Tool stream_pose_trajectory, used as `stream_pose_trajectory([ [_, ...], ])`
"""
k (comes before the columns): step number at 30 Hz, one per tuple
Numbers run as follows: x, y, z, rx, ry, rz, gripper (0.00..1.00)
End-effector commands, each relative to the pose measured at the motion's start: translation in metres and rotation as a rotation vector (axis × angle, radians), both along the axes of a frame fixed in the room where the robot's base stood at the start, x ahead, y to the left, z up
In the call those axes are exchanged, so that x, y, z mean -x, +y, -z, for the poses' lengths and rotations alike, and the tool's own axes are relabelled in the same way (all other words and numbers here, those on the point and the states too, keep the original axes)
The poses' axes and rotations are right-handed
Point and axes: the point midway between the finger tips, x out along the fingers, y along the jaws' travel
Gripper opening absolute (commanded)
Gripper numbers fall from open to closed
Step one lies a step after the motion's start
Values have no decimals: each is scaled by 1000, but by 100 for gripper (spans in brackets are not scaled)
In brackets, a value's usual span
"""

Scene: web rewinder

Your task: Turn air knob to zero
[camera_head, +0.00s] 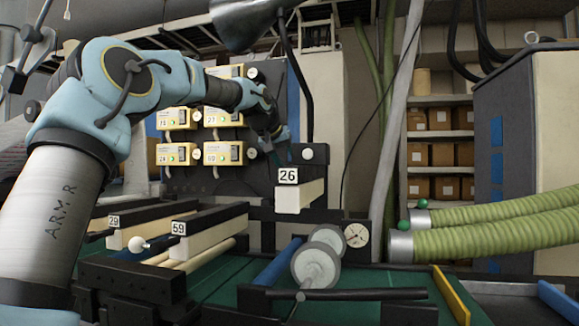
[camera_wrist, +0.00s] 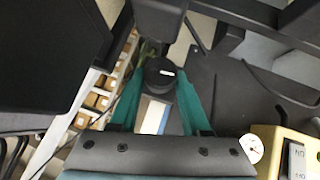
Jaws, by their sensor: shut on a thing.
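In the wrist view, a round black knob (camera_wrist: 160,72) with a short white mark on its face sits between the two teal fingers of my gripper (camera_wrist: 162,85). The fingers are shut on the knob's sides. In the head view, my gripper (camera_head: 278,140) is in front of the dark panel (camera_head: 292,100), above the block labelled 26. The knob cannot be made out there. I cannot read any scale around the knob.
Yellow control boxes (camera_head: 222,153) with small dials are on the panel left of my gripper. The block labelled 26 (camera_head: 298,197) juts out below. Shelves with boxes (camera_head: 440,155) stand behind.

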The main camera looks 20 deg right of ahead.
Motion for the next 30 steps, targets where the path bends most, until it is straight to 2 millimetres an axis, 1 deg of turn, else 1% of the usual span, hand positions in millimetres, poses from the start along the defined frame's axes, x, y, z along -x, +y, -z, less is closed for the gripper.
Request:
stream_pose_trajectory([
  [8,-1,1,1,28,22,-2,0],
  [14,-3,3,4,108,90,-3,0],
  [30,-5,6,11,480,401,-2,0],
])
